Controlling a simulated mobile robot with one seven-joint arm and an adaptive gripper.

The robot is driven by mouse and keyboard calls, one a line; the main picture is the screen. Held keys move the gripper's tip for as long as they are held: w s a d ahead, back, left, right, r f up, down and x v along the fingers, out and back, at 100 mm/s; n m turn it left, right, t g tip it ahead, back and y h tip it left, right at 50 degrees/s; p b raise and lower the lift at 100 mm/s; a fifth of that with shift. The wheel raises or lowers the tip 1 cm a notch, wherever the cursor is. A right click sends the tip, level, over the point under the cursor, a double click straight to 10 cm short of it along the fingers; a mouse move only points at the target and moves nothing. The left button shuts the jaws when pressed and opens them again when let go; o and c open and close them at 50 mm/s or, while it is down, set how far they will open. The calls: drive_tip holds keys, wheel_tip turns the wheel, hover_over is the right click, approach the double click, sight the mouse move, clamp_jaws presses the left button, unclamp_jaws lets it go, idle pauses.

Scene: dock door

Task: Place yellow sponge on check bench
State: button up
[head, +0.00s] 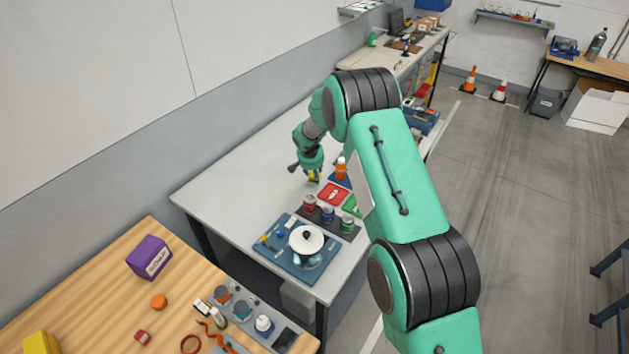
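My gripper (312,172) is low over the grey-topped table (240,170), pointing down. A small yellow piece (316,178), which may be the yellow sponge, shows at its fingertips. It is partly hidden by the fingers. I cannot tell whether it is gripped or lies on the tabletop, nor how far the fingers are apart. No label shows which surface is the check bench.
Beside the gripper are an orange bottle (341,167), a red tray (333,194) and several cans (328,214). The wooden table (100,285) holds a purple box (149,257) and a yellow block (41,344). The grey table's left part is clear.

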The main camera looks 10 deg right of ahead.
sight(314, 181)
drive_tip(key=shift+f, duration=1.9)
drive_tip(key=o, duration=0.7)
drive_tip(key=shift+f, duration=0.1)
drive_tip(key=shift+v, duration=6.1)
